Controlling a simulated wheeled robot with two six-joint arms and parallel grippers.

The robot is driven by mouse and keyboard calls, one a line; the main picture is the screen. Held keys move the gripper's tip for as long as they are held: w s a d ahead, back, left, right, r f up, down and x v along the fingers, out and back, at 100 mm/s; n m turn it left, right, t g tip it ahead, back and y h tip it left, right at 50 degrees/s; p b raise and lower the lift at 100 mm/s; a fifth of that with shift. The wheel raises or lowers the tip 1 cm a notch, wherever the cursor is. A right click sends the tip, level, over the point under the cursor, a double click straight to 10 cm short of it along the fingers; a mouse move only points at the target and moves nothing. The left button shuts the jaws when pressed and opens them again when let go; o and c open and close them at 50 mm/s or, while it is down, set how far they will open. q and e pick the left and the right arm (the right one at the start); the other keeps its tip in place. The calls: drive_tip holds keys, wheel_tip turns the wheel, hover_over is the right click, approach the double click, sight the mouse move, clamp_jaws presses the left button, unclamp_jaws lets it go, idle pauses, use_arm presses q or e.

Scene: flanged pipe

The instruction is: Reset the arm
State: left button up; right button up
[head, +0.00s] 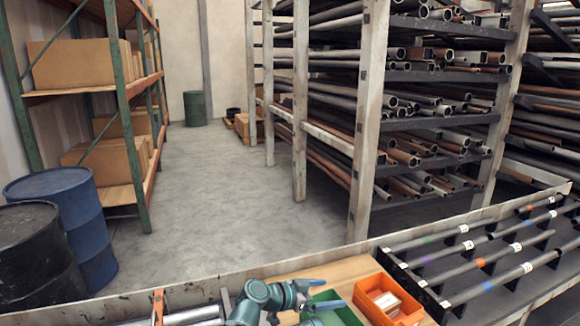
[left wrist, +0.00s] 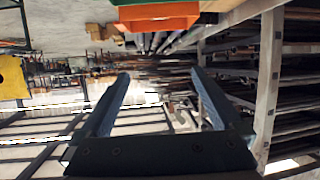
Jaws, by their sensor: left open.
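My left gripper (head: 335,294) is at the bottom middle of the head view, on a teal arm. Its two blue fingers reach right, over the green bin (head: 335,316) and short of the orange bin (head: 385,299). In the left wrist view the left gripper (left wrist: 160,74) has its fingers wide apart with nothing between them. A silver pipe piece (head: 195,315) lies at the bottom left of the head view, partly cut off by the frame edge. My right gripper is not in view.
The orange bin holds a pale box (head: 384,303). A sloped rack with several tagged bars (head: 490,286) stands right of the bins. Beyond the bench are blue (head: 62,215) and black (head: 35,262) drums, box shelves and tall pipe racks (head: 365,130). The floor aisle between them is clear.

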use_arm(q)
drive_tip(key=s+a+f+n+g+y, duration=0.2)
drive_tip(key=s+a+f+n+y, duration=0.2)
drive_tip(key=a, duration=0.5)
drive_tip(key=s+a+f+n+g+y, duration=0.1)
drive_tip(key=s+a+f+n+y, duration=0.3)
drive_tip(key=a, duration=0.4)
drive_tip(key=s+a+f+n+g+y, duration=0.2)
drive_tip(key=s+a+f+n+y, duration=0.2)
drive_tip(key=a, duration=0.5)
drive_tip(key=shift+s+a+f+g, duration=0.15)
drive_tip(key=shift+s+f, duration=0.4)
drive_tip(key=shift+s, duration=0.1)
drive_tip(key=shift+s+a+f+g, duration=0.15)
drive_tip(key=shift+s+f, duration=0.35)
drive_tip(key=shift+s, duration=0.1)
drive_tip(key=s+d+m+g+y, duration=0.1)
drive_tip(key=s+d+m, duration=0.2)
drive_tip(key=d, duration=0.8)
drive_tip(key=s, duration=0.2)
drive_tip(key=shift+s+d+m, duration=0.15)
drive_tip(key=shift+s+m, duration=0.15)
drive_tip(key=shift+s, duration=0.05)
